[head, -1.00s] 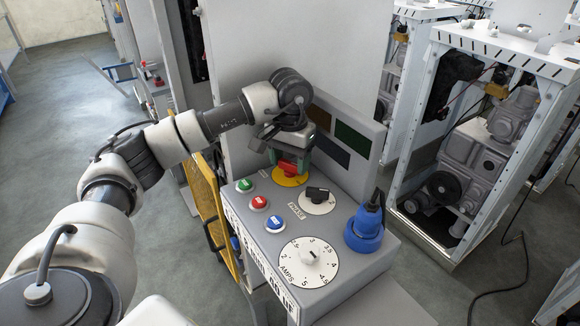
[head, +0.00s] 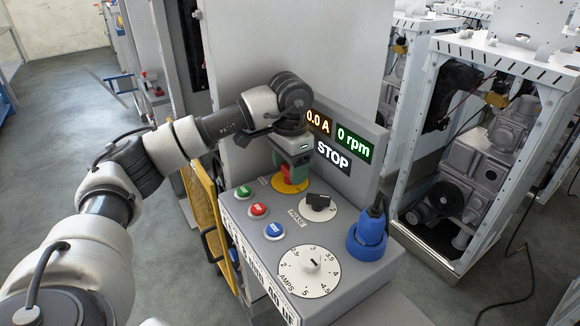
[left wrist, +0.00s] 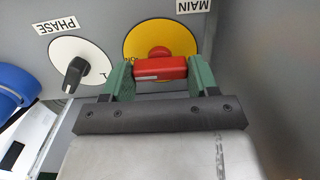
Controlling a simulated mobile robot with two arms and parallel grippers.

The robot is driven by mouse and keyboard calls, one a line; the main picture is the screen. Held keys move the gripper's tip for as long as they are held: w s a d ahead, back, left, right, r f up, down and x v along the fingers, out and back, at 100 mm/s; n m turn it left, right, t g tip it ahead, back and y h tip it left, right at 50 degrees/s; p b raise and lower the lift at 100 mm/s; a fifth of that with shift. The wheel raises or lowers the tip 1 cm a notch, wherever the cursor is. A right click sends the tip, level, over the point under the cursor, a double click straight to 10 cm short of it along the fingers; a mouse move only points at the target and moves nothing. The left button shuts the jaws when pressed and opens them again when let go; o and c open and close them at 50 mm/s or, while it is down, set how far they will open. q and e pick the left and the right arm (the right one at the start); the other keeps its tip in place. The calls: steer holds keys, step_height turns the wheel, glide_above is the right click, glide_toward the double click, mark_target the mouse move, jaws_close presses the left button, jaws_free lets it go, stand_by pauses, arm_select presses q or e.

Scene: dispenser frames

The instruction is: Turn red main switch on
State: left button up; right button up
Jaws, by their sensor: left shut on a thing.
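The red main switch (head: 288,172) sits on a yellow round plate (head: 290,186) at the back of the grey control panel. In the left wrist view the red switch handle (left wrist: 160,68) lies across the yellow plate (left wrist: 140,42), beside a label reading MAIN. My left gripper (head: 286,170) is over it from above, its green fingers on both ends of the handle, shut on it. The displays behind are lit: 0.0 A (head: 318,123), 0 rpm (head: 354,144) and STOP (head: 332,157). My right gripper is not seen.
The panel also bears a black PHASE knob (head: 318,202), an AMPS dial (head: 309,272), green (head: 243,192), red (head: 258,209) and blue (head: 274,230) buttons, and a blue plug (head: 367,236). A white machine frame (head: 490,150) stands at the right.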

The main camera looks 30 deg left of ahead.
arm_select(q)
steer(key=shift+r, duration=0.1)
steer(key=o, duration=0.9)
step_height(320, 180, up, 11)
steer(key=shift+f, duration=0.15)
stand_by(0.5)
